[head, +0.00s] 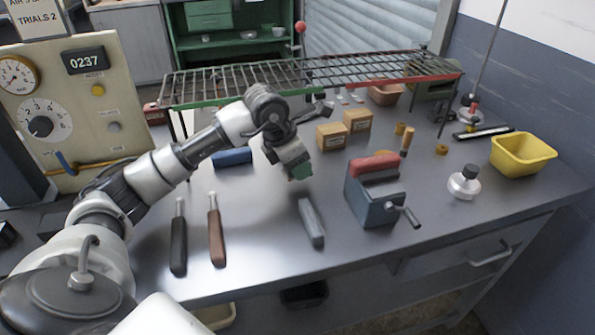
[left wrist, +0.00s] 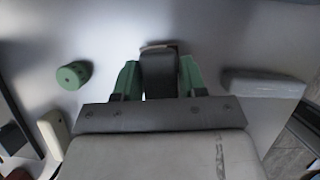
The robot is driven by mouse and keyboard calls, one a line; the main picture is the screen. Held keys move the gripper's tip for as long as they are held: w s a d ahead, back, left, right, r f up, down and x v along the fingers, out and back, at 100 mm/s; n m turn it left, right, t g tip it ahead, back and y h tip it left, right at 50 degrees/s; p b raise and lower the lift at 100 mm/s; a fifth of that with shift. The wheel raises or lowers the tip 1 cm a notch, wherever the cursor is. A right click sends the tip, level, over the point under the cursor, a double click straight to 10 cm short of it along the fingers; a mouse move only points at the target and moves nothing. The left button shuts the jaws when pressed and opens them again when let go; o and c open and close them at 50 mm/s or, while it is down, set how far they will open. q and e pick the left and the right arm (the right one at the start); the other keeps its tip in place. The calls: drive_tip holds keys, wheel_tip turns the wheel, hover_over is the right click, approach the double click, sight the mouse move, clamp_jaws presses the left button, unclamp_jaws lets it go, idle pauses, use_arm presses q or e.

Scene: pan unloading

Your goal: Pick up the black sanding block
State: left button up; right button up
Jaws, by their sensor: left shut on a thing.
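The black sanding block (left wrist: 160,76) shows in the left wrist view, between the two green fingers of my left gripper (left wrist: 159,82). It is dark, with a thin brownish edge at its far end. My left gripper is shut on it. In the head view my left gripper (head: 298,172) is low over the middle of the bench, pointing down, and its body hides the block there. I cannot tell whether the block touches the bench. My right gripper is in neither view.
A grey bar (head: 311,222) lies just in front of my left gripper. A blue vise (head: 372,200) stands to its right. Two files, one black-handled (head: 178,240) and one brown-handled (head: 216,235), lie left. A wire rack (head: 320,72) spans behind. A green cylinder (left wrist: 73,75) stands nearby.

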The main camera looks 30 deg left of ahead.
use_arm(q)
wheel_tip(320, 180, up, 16)
drive_tip(key=shift+f, duration=0.2)
